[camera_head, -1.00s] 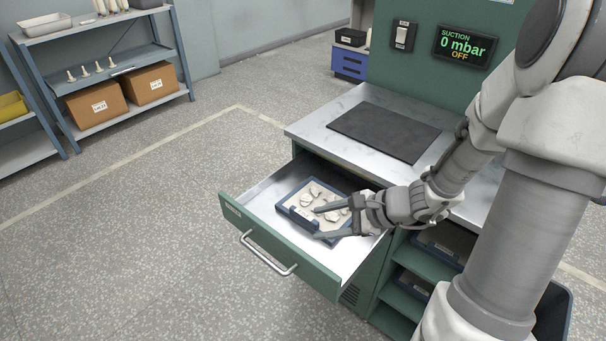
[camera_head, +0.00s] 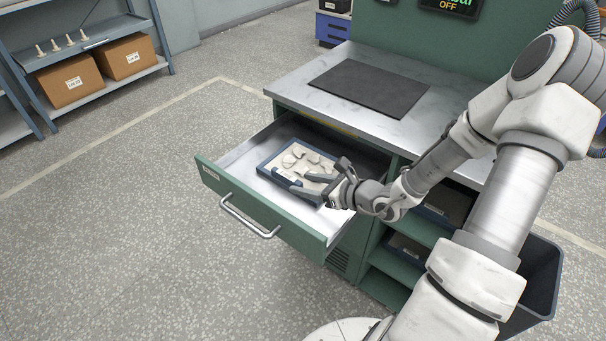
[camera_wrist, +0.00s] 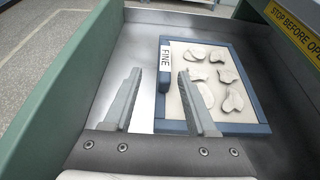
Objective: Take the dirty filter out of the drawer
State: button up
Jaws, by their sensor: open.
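The dirty filter (camera_head: 311,155) is a blue-framed flat panel with a pale face and several grey-beige clumps. It lies flat in the open drawer (camera_head: 235,156), which has a green front and a pale metal inside. My gripper (camera_head: 301,186) is open above the filter's near edge. Contact cannot be told.
A dark mat (camera_head: 370,88) lies on the worktop (camera_head: 300,72) above the drawer. Shelves with dark trays are right of the drawer, and a dark bin (camera_head: 540,275) stands farther right. The drawer front with its handle (camera_head: 250,218) juts over clear floor.

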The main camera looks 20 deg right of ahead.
aim_at(290, 177)
jog(key=x, duration=0.2)
jog(key=b+x, duration=0.1)
jog(key=x, duration=0.2)
jog(key=b+x, duration=0.1)
jog(key=x, duration=0.1)
jog(key=shift+w+d, duration=0.1)
jog(key=shift+w, duration=0.45)
grip_shut()
